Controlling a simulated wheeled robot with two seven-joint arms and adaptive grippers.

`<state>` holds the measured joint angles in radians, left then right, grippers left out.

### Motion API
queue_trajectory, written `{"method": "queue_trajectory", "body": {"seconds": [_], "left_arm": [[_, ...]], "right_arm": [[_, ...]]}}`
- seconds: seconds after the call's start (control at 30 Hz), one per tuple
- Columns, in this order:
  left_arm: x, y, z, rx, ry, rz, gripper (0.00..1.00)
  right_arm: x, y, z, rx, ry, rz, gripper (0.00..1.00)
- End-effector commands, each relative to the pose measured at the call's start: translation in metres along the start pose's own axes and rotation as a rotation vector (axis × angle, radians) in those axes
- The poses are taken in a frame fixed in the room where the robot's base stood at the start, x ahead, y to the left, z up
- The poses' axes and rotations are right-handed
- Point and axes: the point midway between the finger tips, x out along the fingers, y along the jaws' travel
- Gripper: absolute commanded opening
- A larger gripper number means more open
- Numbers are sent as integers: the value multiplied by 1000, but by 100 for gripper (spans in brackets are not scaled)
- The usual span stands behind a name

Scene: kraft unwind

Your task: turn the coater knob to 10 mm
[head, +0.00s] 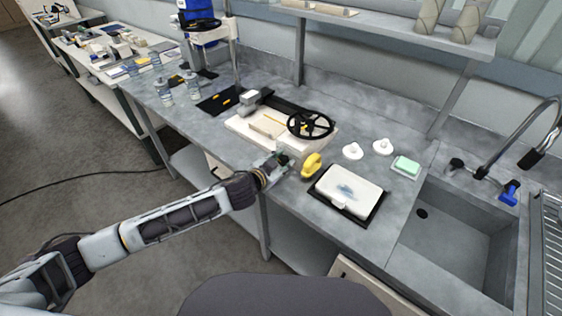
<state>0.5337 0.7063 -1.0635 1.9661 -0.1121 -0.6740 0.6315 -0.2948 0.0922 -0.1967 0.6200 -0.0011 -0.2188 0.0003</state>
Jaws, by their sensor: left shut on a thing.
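The coater (240,125) is a cream, flat machine on the grey bench, with a black spoked handwheel (310,124) on its right part. My left gripper (284,159) is at the coater's front right corner, below the handwheel. It is shut on a small part there, which looks like the coater knob. The fingers hide most of the knob, and its scale or setting cannot be read from here. My right gripper is not in view.
A yellow object (312,166) stands close right of my left gripper. Beyond it are a black tray (349,213) with a white pad, two white round pieces (352,151), a green sponge (406,165) and a sink (452,235). Bottles (193,86) stand at the left.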

Motion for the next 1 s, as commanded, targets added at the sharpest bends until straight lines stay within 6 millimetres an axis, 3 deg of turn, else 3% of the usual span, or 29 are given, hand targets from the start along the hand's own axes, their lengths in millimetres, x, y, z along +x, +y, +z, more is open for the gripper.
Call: {"method": "queue_trajectory", "body": {"seconds": [0.6, 1.0], "left_arm": [[1, 5, 2, 366, -1, -152, 12], [0, 5, 2, 415, -1, -172, 12]], "right_arm": [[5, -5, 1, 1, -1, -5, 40], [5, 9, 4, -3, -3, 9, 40]]}}
